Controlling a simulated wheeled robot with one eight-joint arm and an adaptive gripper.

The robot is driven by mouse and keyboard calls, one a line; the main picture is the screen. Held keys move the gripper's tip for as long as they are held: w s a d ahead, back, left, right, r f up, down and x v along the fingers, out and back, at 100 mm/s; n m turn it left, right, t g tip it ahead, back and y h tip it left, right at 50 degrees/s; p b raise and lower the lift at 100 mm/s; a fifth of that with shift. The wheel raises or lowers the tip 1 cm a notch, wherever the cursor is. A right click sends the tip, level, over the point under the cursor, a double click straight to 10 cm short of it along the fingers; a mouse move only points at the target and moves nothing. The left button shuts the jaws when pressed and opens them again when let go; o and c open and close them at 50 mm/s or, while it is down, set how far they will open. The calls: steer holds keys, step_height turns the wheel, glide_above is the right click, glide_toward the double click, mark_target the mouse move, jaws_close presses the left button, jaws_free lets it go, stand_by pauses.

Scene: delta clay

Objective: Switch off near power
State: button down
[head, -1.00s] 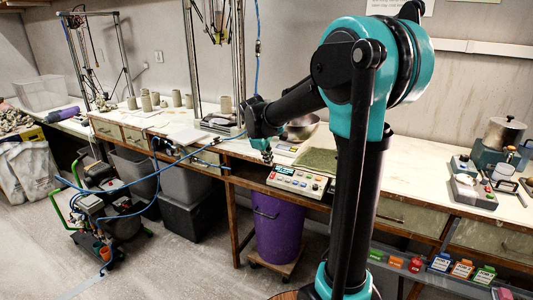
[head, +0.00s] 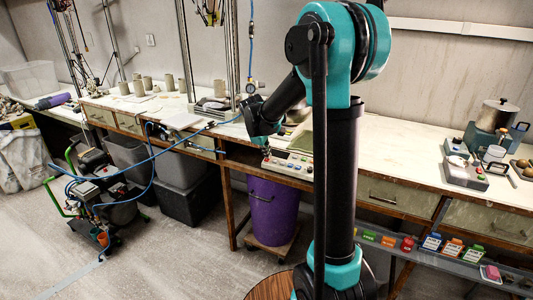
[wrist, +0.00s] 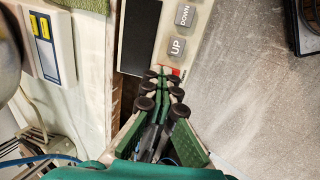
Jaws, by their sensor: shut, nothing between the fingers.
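A pale control box (head: 287,163) lies along the front edge of the workbench, partly hidden by my arm in the head view. In the wrist view the control box (wrist: 196,48) shows a dark display (wrist: 140,38), grey UP (wrist: 176,47) and DOWN (wrist: 185,15) buttons, and a small red part (wrist: 175,71), perhaps a switch. My gripper (wrist: 165,78) is shut and empty. Its fingertips overlap the box's near end, right beside the red part and partly covering it. I cannot tell whether they touch. In the head view my gripper (head: 266,149) is above the box's left end.
A purple bin (head: 271,212) stands below the bench. A metal pot (head: 497,115) and small devices are at the bench's right. Blue hoses (head: 157,175) run to a cart at left. In the wrist view a white device (wrist: 48,45) lies left of the box.

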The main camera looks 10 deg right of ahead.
steer(key=shift+s, duration=0.1)
steer(key=shift+s+a+f, duration=0.25)
steer(key=shift+s+a, duration=0.15)
steer(key=shift+s, duration=0.15)
stand_by(0.3)
steer(key=shift+s+a+r, duration=0.1)
steer(key=shift+a+r, duration=0.05)
steer(key=shift+r, duration=0.35)
steer(key=v, duration=1.3)
steer(key=shift+s, duration=0.1)
